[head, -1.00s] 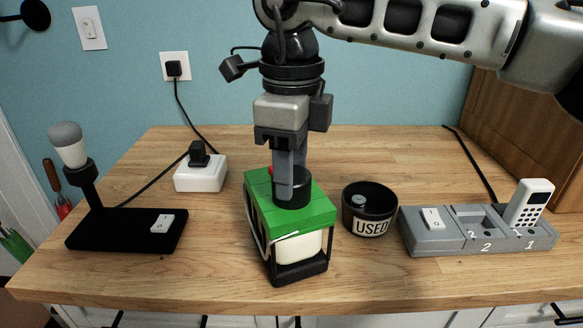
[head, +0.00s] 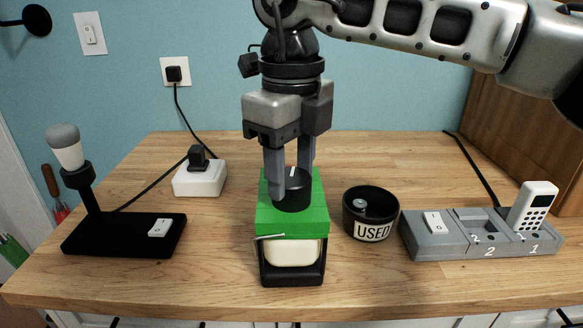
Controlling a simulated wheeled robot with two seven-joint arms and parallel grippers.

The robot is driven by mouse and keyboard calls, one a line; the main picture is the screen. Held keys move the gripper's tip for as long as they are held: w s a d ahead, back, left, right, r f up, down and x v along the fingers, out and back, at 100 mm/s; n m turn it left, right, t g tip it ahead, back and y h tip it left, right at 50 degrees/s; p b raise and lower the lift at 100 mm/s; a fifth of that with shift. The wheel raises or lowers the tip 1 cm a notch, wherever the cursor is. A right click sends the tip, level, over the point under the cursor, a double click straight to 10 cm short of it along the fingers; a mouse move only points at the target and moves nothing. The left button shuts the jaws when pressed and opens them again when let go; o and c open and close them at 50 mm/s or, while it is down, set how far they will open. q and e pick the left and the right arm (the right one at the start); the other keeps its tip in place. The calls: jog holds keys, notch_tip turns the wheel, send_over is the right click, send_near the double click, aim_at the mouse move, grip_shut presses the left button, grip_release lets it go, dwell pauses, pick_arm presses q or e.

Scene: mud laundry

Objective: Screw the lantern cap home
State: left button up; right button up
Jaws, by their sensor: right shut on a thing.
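The lantern (head: 291,249) stands upright at the middle of the table near the front edge, with a green top, a pale window and a black base. How deep the cap sits in the lantern is hidden. My left gripper is not in view.
A black bowl labelled USED (head: 371,214) holds a small metallic item, close right of the lantern. A grey dock (head: 435,240) with a white handset (head: 533,206) stands farther right. A black lamp (head: 115,236) and a white socket box (head: 200,179) stand left. Bare wood lies behind the lantern.

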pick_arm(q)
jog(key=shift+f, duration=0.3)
pick_arm(e)
jog(key=shift+f+m, duration=0.2)
jog(key=shift+m, duration=0.8)
jog(key=shift+f+m+b, duration=0.1)
jog(key=shift+m+b, duration=0.2)
jog(key=shift+b, duration=0.1)
jog(key=shift+m+b, duration=0.35)
jog(key=shift+m, duration=0.75)
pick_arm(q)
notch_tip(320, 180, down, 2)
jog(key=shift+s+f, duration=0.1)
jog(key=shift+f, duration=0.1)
